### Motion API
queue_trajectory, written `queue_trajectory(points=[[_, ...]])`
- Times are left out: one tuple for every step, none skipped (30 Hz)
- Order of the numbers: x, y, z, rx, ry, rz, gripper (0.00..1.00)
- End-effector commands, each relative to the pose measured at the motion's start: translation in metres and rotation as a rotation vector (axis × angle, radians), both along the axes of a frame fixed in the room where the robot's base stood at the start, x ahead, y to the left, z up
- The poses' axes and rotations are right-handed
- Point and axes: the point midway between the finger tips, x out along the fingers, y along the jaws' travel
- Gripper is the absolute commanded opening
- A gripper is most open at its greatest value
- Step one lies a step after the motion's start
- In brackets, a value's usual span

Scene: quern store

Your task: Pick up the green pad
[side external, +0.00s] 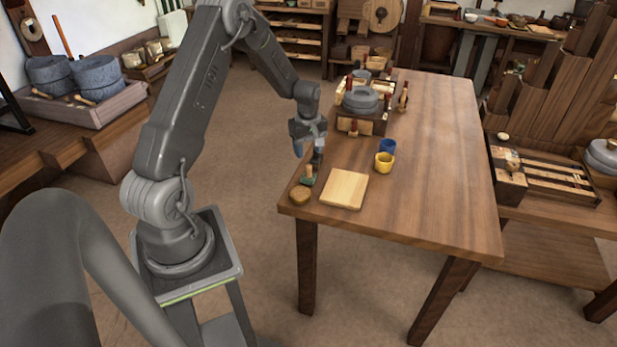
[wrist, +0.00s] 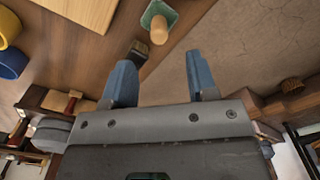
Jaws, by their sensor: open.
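The green pad (side external: 307,181) lies near the table's front left corner with a light wooden knob on top. In the wrist view the green pad (wrist: 150,14) shows at the top edge, its knob pointing towards the camera. My gripper (side external: 309,150) hangs above the table's left edge, a little behind the pad. In the wrist view its two blue fingers (wrist: 159,62) are apart with nothing between them, and the pad lies beyond the fingertips.
A dark brush (wrist: 138,52) lies close to the pad, by the left finger. A round brown piece (side external: 299,195) and a pale board (side external: 344,189) flank the pad. Yellow (side external: 384,163) and blue (side external: 388,146) cups and a quern (side external: 361,100) stand farther back. The table's right side is clear.

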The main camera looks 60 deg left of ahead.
Motion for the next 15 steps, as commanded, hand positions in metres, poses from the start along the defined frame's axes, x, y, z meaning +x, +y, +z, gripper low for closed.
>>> queue_trajectory(points=[[-0.001,-0.001,-0.010,-0.003,0.003,-0.001,0.53],[0.000,-0.001,-0.014,-0.002,0.002,-0.001,0.53],[0.000,-0.001,-0.020,-0.002,0.002,-0.001,0.53],[0.000,0.000,-0.022,-0.001,0.002,-0.002,0.53],[0.000,0.000,-0.025,-0.001,0.001,-0.002,0.53],[0.000,0.000,-0.028,0.000,0.000,-0.002,0.53],[0.000,0.000,-0.029,0.000,0.000,-0.002,0.53],[0.000,0.000,-0.030,0.000,0.000,-0.002,0.53],[0.000,0.000,-0.033,0.000,0.000,-0.002,0.53],[0.000,-0.001,-0.035,0.000,0.001,-0.002,0.53],[0.000,-0.001,-0.038,-0.001,0.001,-0.002,0.53],[0.000,-0.001,-0.043,-0.001,0.001,-0.002,0.53],[0.000,-0.001,-0.048,-0.001,0.002,-0.002,0.53],[0.000,-0.001,-0.053,-0.002,0.002,-0.002,0.53],[0.000,-0.001,-0.060,-0.002,0.003,-0.002,0.53]])
